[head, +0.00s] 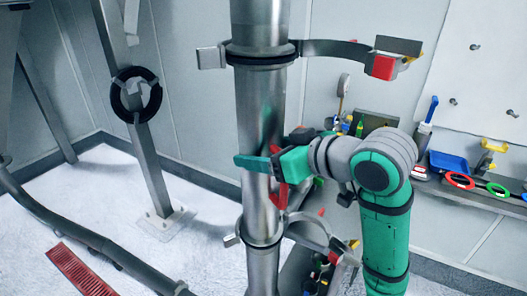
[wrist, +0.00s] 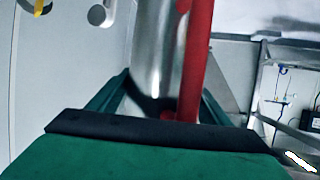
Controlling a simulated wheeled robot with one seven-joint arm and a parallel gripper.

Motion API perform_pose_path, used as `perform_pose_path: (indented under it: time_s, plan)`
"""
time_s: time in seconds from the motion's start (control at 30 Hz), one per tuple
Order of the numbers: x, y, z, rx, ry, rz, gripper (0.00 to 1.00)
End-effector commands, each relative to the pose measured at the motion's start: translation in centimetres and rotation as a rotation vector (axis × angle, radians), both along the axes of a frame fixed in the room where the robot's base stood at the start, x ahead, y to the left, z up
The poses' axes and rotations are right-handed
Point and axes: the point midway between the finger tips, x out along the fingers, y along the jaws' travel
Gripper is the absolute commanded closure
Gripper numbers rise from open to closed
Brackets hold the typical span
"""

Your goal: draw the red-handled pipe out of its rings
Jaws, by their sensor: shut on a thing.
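The steel pipe (head: 258,110) stands upright in the head view, with a red handle (head: 279,188) on its right side. An upper ring (head: 232,54) and a lower ring (head: 240,238) sit around it; a curved arm swings out to the right from each, apart from the pipe. My green gripper (head: 266,163) is at the pipe between the rings, one finger across its front. In the wrist view the pipe (wrist: 152,45) and red handle (wrist: 196,60) run between the two fingers (wrist: 165,97); the gripper is shut on the pipe. The exact contact is hidden behind the palm.
A metal post with a black ring (head: 137,95) stands left of the pipe. A shelf at the right holds a blue dustpan (head: 449,163), a red ring (head: 460,180) and other tools. A red grating (head: 80,271) lies at lower left. The floor between post and pipe looks clear.

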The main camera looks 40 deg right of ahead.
Motion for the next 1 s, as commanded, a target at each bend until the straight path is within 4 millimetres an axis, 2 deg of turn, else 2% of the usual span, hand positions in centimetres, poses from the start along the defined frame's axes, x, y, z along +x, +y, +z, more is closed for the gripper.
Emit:
perform_pose_path:
  time_s: [0.57, 1.0]
  plan:
    - [-0.03, 0.01, 0.40, -0.001, -0.009, -0.001, 0.91]
    - [-0.76, 0.15, 0.46, -0.001, -0.011, 0.000, 0.91]
